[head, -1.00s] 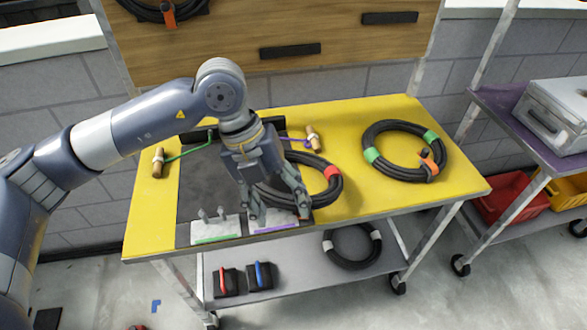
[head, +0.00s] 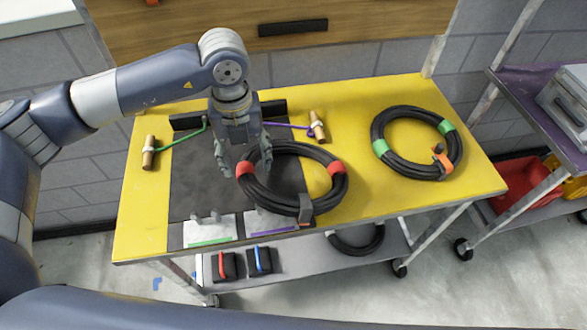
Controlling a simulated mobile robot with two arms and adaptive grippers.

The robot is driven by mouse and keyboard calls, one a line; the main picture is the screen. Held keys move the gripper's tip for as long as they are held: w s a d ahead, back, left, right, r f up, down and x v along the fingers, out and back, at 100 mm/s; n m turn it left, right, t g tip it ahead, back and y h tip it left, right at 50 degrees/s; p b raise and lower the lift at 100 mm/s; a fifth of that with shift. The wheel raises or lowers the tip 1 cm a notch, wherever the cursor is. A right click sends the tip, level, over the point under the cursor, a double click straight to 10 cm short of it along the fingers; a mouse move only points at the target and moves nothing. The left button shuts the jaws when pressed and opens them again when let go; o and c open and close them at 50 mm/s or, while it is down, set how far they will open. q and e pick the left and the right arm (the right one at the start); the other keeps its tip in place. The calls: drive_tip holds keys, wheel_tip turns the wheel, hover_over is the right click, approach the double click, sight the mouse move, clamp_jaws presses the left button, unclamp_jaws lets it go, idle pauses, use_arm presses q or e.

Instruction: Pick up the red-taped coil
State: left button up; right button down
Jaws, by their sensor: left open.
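The red-taped coil (head: 336,168) is a black cable ring with red tape at its left and right sides. It lies on the yellow-topped cart (head: 390,190), partly over a dark mat (head: 195,185). A dark clip sits at its front edge. My left gripper (head: 243,165) is open and points down at the coil's left side. Its fingers appear on either side of the left red tape. I cannot tell whether they touch the cable. My right gripper is not in view.
A green-taped coil (head: 378,130) with an orange clip lies to the right. Wooden-handled tools (head: 149,155) with green and purple cords flank the mat. White plates (head: 210,230) stand at the front edge. Another coil and two dark blocks (head: 260,262) are on the lower shelf.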

sight(247, 169)
use_arm(q)
drive_tip(key=shift+f, duration=0.35)
drive_tip(key=f+p, duration=0.2)
drive_tip(key=f, duration=0.1)
drive_tip(key=shift+w+a+f, duration=0.1)
drive_tip(key=shift+a+f, duration=0.1)
drive_tip(key=shift+f, duration=0.6)
drive_tip(key=c, duration=1.3)
drive_tip(key=shift+w+d, duration=0.1)
drive_tip(key=shift+w, duration=0.05)
clamp_jaws()
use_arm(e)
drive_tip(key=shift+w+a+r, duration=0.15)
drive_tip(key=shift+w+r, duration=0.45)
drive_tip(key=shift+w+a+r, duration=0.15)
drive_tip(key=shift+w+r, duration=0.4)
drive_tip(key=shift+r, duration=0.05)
